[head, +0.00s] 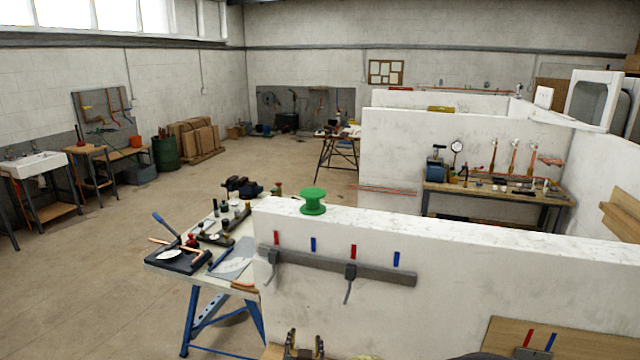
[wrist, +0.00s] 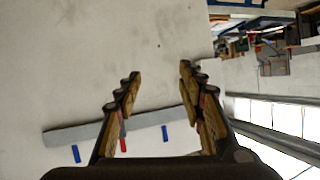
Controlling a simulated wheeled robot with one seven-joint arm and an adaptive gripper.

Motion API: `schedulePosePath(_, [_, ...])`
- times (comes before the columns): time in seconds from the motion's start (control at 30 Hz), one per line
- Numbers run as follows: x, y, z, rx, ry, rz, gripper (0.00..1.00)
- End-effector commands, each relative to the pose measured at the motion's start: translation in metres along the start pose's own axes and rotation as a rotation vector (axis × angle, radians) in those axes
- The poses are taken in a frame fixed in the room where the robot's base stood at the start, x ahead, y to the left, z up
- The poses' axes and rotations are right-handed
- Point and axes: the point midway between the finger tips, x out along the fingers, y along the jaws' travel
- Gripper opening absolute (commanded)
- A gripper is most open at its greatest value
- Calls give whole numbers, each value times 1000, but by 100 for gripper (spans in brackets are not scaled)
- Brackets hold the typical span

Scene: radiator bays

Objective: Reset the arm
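My gripper (head: 304,347) shows at the bottom edge of the head view, in front of the near white wall (head: 430,285); only its fingertips are in that view. In the wrist view my gripper (wrist: 157,76) has its two padded fingers spread wide apart with nothing between them. Behind the fingers in the wrist view is the pale wall face with the grey rail (wrist: 70,134) across it. The rest of my arm is mostly out of view.
The rail (head: 320,262) carries red and blue marks and two dark hooks. A green spool (head: 313,201) stands on the wall's top. A blue-legged workbench (head: 238,232) with tools is left of the wall. A wooden board (head: 535,338) is at lower right. Open floor lies left.

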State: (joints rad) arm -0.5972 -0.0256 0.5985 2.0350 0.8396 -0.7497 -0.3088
Motion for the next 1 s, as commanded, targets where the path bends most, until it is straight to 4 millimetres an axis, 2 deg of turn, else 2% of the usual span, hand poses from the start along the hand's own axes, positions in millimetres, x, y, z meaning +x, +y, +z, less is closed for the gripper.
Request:
schedulePosePath(0.03, [-7, -14, 15, -4, -79, -59, 39])
schedulePosePath(0.1, [-22, -28, 36, -12, -192, -133, 39])
schedulePosePath(0.2, [-49, -38, 58, -29, -347, -216, 39])
schedulePosePath(0.27, [-68, -36, 67, -43, -434, -253, 39])
schedulePosePath(0.37, [-105, -23, 78, -76, -570, -293, 39])
schedulePosePath(0.47, [-145, 3, 82, -115, -691, -304, 39])
schedulePosePath(0.57, [-188, 42, 83, -155, -795, -281, 39])
schedulePosePath(0.7, [-246, 109, 77, -201, -888, -196, 39])
schedulePosePath(0.8, [-280, 152, 68, -211, -896, -122, 39])
schedulePosePath(0.9, [-300, 184, 56, -206, -850, -58, 39])
schedulePosePath(1.0, [-310, 204, 37, -174, -758, -12, 39])
